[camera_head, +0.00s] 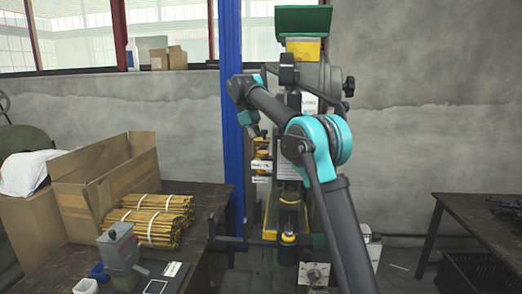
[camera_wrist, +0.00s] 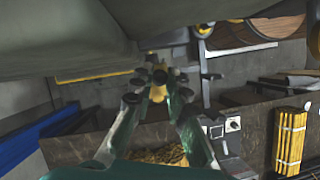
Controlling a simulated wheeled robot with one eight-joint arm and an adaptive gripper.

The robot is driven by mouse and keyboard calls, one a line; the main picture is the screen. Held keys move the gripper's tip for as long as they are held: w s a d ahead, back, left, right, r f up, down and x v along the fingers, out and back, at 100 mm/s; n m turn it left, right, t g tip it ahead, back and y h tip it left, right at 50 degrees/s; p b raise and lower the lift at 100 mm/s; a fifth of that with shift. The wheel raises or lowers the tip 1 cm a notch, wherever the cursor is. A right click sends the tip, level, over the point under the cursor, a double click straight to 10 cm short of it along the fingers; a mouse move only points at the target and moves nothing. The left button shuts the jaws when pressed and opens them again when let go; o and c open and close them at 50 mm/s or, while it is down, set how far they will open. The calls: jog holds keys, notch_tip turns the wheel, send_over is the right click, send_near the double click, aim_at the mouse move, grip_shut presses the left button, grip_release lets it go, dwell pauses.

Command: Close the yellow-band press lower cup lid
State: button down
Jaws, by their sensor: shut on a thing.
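The yellow-band press stands against the wall, with a green top and a yellow band (camera_head: 303,49). My arm crosses in front of it and hides much of its middle. A small yellow-orange part (camera_head: 262,154) shows on its left side above white labels. My gripper is beside this part, small and partly hidden in the head view. In the wrist view its fingers (camera_wrist: 159,77) close together on a small dark and yellow piece, which I take as the lower cup lid. The fingers cover most of it, so its angle and the cup's opening cannot be told.
The left table holds a cardboard box (camera_head: 110,180), bundles of yellow rods (camera_head: 150,222) and a grey device (camera_head: 120,255). A blue post (camera_head: 231,110) stands left of the press. A dark table (camera_head: 485,228) stands at the right. Large grey press surfaces (camera_wrist: 70,35) lie close above my gripper.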

jog(key=shift+s+m, duration=0.1)
jog(key=shift+m, duration=0.2)
dwell(0.4)
jog(key=c, duration=1.5)
grip_release()
